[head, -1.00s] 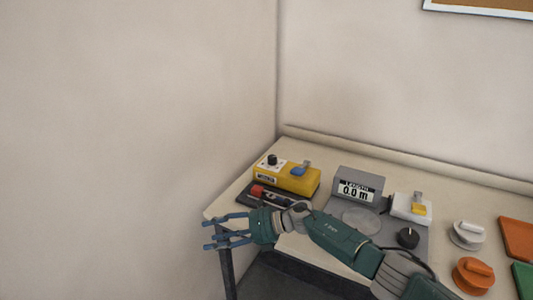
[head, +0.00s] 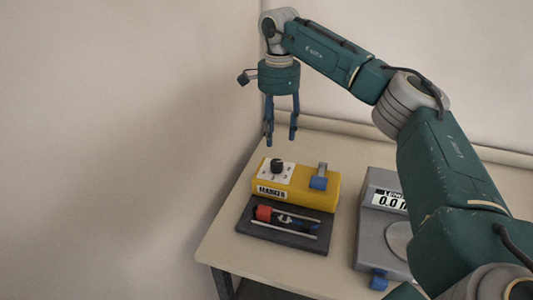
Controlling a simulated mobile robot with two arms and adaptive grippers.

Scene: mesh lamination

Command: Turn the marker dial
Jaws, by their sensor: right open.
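The marker box (head: 300,187) is a yellow unit on the table with a "MARKER" label on its front. Its black dial (head: 277,166) sits on a white panel on the left of its top. A blue lever switch (head: 319,180) is on the right of its top. My right gripper (head: 281,139) is open and empty, fingers pointing down. In the picture it is just above the dial, and I see no contact. My left gripper is not in view.
A dark tray (head: 284,237) in front of the box holds a red-capped tool (head: 285,217). A grey length meter (head: 386,200) stands to the right, partly behind my right arm. Walls rise behind and at the left.

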